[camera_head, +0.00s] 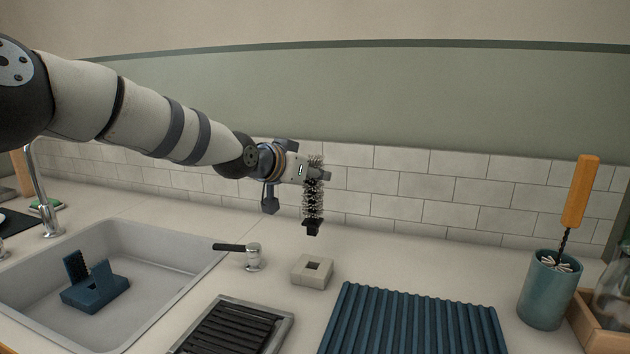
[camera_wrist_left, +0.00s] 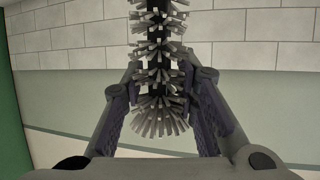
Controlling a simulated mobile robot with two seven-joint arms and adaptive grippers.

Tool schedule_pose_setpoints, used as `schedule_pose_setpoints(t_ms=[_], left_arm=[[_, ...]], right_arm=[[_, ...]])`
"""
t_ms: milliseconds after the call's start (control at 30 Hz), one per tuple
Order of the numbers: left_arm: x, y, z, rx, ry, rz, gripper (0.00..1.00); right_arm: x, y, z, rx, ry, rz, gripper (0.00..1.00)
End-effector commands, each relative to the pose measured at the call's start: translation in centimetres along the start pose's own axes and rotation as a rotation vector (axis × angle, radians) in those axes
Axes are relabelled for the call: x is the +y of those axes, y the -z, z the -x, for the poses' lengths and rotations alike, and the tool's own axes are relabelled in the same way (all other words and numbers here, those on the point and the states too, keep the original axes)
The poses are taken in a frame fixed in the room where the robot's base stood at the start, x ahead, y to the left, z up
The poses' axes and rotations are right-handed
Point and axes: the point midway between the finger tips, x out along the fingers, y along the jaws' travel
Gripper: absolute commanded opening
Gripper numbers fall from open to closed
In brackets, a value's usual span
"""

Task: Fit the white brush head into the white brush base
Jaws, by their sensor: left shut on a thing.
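The brush head (camera_head: 313,205) has pale bristles around a dark stem and a black block at its lower end. It hangs roughly upright in the head view, above and apart from the counter. My left gripper (camera_head: 315,174) is shut on its upper part; the left wrist view shows the bristles (camera_wrist_left: 157,50) between the two fingers. The white brush base (camera_head: 311,283) is a low block with a square hole in its top. It sits on the counter below the brush head, and the hole looks empty. My right gripper is not in view.
A blue ribbed mat (camera_head: 412,325) and a dark slatted rack (camera_head: 232,330) lie in front of the base. The sink (camera_head: 160,268) holds a blue piece (camera_head: 95,286). A teal cup (camera_head: 548,293) with an orange-handled tool stands right.

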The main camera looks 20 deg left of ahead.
Motion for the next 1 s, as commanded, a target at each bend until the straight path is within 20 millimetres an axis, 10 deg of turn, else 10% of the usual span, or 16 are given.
schedule_pose_setpoints(t_ms=[1000], left_arm=[[0.0, -7.1, -3.0, 0.0, 0.0, -0.001, 0.0]], right_arm=[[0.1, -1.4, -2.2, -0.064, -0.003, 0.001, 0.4]])
